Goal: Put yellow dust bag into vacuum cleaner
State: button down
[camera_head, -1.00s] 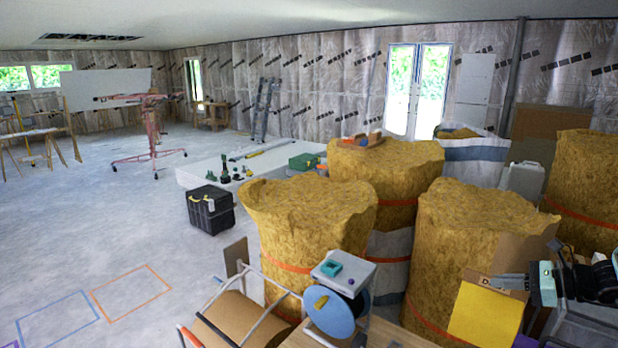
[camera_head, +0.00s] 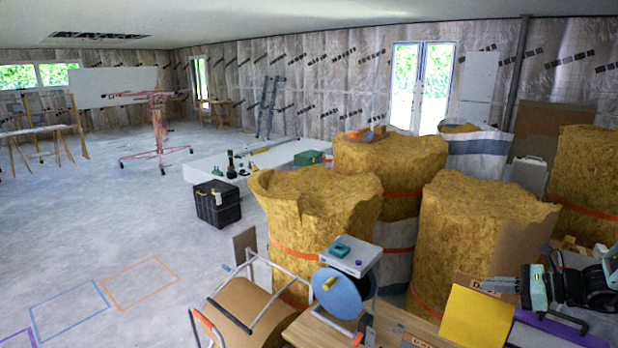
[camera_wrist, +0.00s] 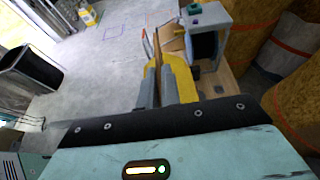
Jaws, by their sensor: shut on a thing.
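The yellow dust bag (camera_head: 474,319) is a flat yellow sheet with a brown cardboard collar, at the lower right of the head view. My gripper (camera_head: 497,286) is shut on the collar, and the bag hangs below it, clear of the workbench. In the wrist view the collar stands between my two grey fingers (camera_wrist: 160,84), with yellow bag (camera_wrist: 183,80) on either side. I cannot surely pick out the vacuum cleaner. A device with a pale top and a blue disc (camera_head: 338,293) stands on the wooden bench, left of my gripper.
Tall rolls of yellow insulation (camera_head: 320,205) stand close behind the bench (camera_head: 305,325). A metal-framed chair or cart (camera_head: 240,310) is at its left. A black toolbox (camera_head: 217,204) stands on the floor. Floor with taped rectangles (camera_head: 140,283) is clear at left.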

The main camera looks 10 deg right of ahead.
jog(key=a+f+m+h+b, duration=0.1)
jog(key=a+f+b, duration=0.6)
jog(key=f+b, duration=0.2)
jog(key=a+f+t+h+b, duration=0.1)
jog(key=a+f+b, duration=0.7)
jog(key=f, duration=0.6)
jog(key=w+a+f+m+b, duration=0.1)
jog(key=a+f+b, duration=0.6)
jog(key=f+b, duration=0.3)
jog(key=shift+a+f+m+t+h, duration=0.3)
jog(key=shift+a+f+h, duration=0.1)
jog(key=shift+f, duration=0.6)
jog(key=shift+d, duration=0.1)
